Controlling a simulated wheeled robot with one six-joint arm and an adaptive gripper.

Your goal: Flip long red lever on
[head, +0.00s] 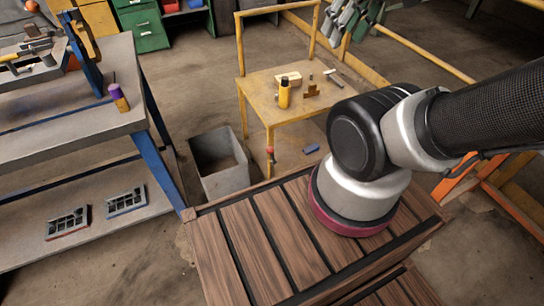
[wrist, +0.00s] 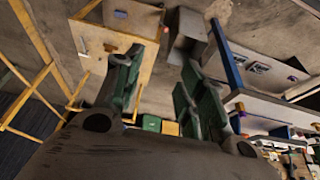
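No long red lever can be clearly made out in either view. A small red-topped item (head: 270,153) shows by the front leg of the yellow table in the head view; I cannot tell what it is. In the wrist view my gripper (wrist: 163,65) has its two green-grey fingers spread apart, with nothing between them. In the head view, grey-green finger parts at the top edge appear to be my gripper (head: 350,18), up in the air beyond the yellow table and apart from everything on it.
The yellow table (head: 262,92) holds a yellow bottle (head: 284,95) and small items. A grey open bin (head: 218,165) stands left of it. A grey workbench (head: 70,120) with a purple-orange item (head: 119,98) is at left. A slatted wooden crate (head: 255,240) is in front.

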